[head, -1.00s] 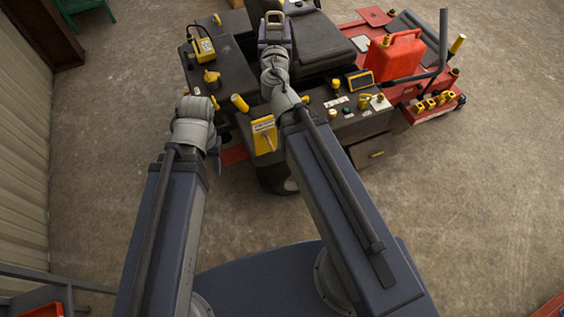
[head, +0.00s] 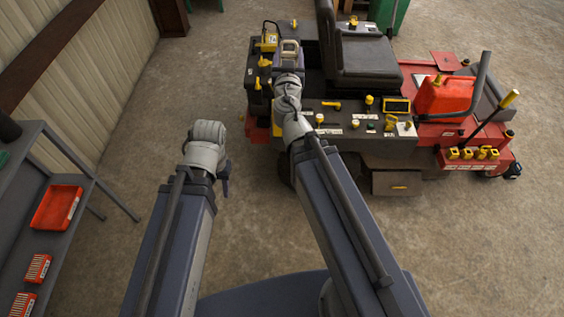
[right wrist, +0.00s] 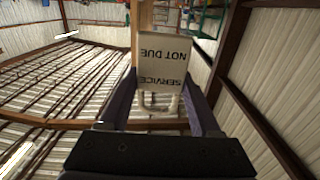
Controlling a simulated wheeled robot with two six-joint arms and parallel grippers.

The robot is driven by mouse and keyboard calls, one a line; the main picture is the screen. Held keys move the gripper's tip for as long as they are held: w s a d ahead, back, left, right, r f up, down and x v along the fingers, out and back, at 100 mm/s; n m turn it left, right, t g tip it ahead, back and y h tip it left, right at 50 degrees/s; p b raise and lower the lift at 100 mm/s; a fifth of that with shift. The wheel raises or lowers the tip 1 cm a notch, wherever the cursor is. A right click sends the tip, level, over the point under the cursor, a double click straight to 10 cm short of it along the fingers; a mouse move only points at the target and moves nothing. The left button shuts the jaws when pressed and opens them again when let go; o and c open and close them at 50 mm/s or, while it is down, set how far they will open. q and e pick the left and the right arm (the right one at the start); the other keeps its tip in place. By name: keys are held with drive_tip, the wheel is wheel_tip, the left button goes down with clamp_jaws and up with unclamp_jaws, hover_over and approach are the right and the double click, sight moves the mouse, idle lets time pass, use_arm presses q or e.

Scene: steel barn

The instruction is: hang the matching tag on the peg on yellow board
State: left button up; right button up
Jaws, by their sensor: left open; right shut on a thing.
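My right gripper (head: 289,50) is raised above the left part of the mower. It is shut on a pale tag (right wrist: 163,62), which reads "SERVICE NOT DUE" upside down in the right wrist view. My left gripper (head: 225,178) is over bare floor left of the mower, apart from everything, and mostly hidden behind its own wrist. It is open and holds nothing that I can see. The yellow board with the peg is not visible now; my right arm covers the part of the mower's front where it showed earlier.
The mower's dark panel (head: 352,148) carries yellow knobs and a small screen (head: 397,105). A red fuel can (head: 445,95) and a black seat (head: 365,60) are on the mower. A grey shelf (head: 77,223) with a red tray (head: 57,207) stands at left. Open concrete lies between.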

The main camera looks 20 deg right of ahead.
drive_tip(key=shift+s+a+f, duration=0.15)
drive_tip(key=shift+s, duration=0.05)
wheel_tip(320, 180, down, 44)
drive_tip(key=w+a+b, duration=0.1)
drive_tip(key=b, duration=4.3)
drive_tip(key=shift+a, duration=0.1)
drive_tip(key=shift+w, duration=0.2)
drive_tip(key=f+b+x, duration=0.2)
drive_tip(key=x, duration=1.2)
drive_tip(key=shift+w, duration=0.25)
